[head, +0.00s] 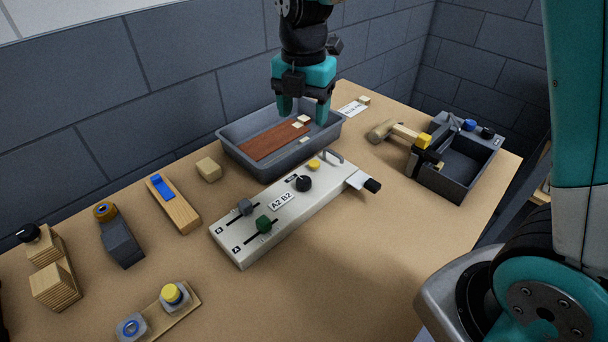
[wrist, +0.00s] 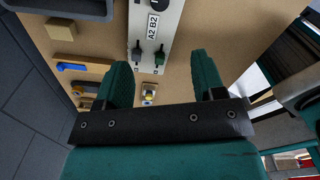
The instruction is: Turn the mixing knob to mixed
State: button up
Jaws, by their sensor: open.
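A pale control box (head: 238,250) lies on the table, labelled A2 B2. A round black knob (head: 303,183), which looks like the mixing knob, sits on its top near the far end; its pointer setting is too small to read. A grey slider knob (head: 245,206) and a green slider knob (head: 264,224) stand in slots B and A. My gripper (head: 304,112) is open and empty above the grey tray, behind and apart from the black knob. In the wrist view my open fingers (wrist: 160,62) show, with part of the box (wrist: 164,14) beyond them.
The grey tray (head: 240,155) holds a reddish-brown board (head: 272,141). A mallet (head: 395,131) and grey caddy (head: 452,180) stand at right. Wooden blocks and a blue-topped piece (head: 163,187) lie at left.

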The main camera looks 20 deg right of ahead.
aim_at(304, 180)
notch_tip(304, 180, down, 18)
jog(key=shift+w+r+p, duration=0.1)
jog(key=shift+r+p, duration=0.15)
jog(key=shift+p, duration=0.4)
jog(key=c, duration=0.9)
